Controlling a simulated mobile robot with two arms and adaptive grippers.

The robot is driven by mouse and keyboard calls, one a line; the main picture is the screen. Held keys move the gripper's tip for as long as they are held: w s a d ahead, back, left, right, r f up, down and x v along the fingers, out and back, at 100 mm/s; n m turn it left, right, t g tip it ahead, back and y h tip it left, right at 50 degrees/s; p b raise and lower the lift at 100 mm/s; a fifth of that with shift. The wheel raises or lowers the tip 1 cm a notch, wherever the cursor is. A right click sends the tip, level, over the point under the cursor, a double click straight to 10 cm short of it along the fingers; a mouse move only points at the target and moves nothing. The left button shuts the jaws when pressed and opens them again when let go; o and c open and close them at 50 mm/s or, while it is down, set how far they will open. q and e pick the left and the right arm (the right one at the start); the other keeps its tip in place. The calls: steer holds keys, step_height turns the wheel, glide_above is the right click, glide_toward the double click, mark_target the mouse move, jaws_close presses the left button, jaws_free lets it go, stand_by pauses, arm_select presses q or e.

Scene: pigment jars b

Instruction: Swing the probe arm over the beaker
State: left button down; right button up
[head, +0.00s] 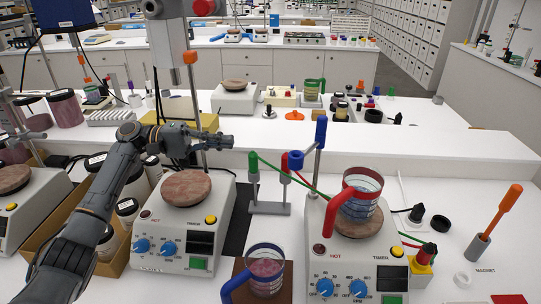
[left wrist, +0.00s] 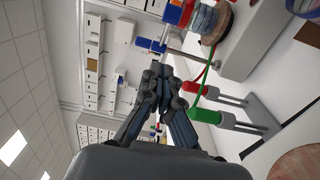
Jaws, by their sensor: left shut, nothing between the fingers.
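I take this to be the probe arm. A glass beaker with a red handle (head: 362,200) stands on the right-hand hotplate's round plate. My left gripper (head: 231,141) is shut and empty, left of the arm and apart from it in the head view. In the left wrist view its fingertips (left wrist: 159,70) show just below a blue piece (left wrist: 150,45). My right gripper is not in view.
A rack with green (head: 253,163) and red capped holders stands between the hotplates, with green and red wires. A blue-handled beaker (head: 266,270) stands in front. An orange-handled magnet rod (head: 500,214) stands at right. The left hotplate (head: 183,240) is below my left arm.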

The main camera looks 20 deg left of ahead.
arm_select(q)
steer(key=d+p, duration=0.7)
steer(key=d, duration=0.6)
steer(key=shift+w+f, duration=0.15)
steer(key=shift+w, duration=0.25)
steer(key=shift+d, duration=0.1)
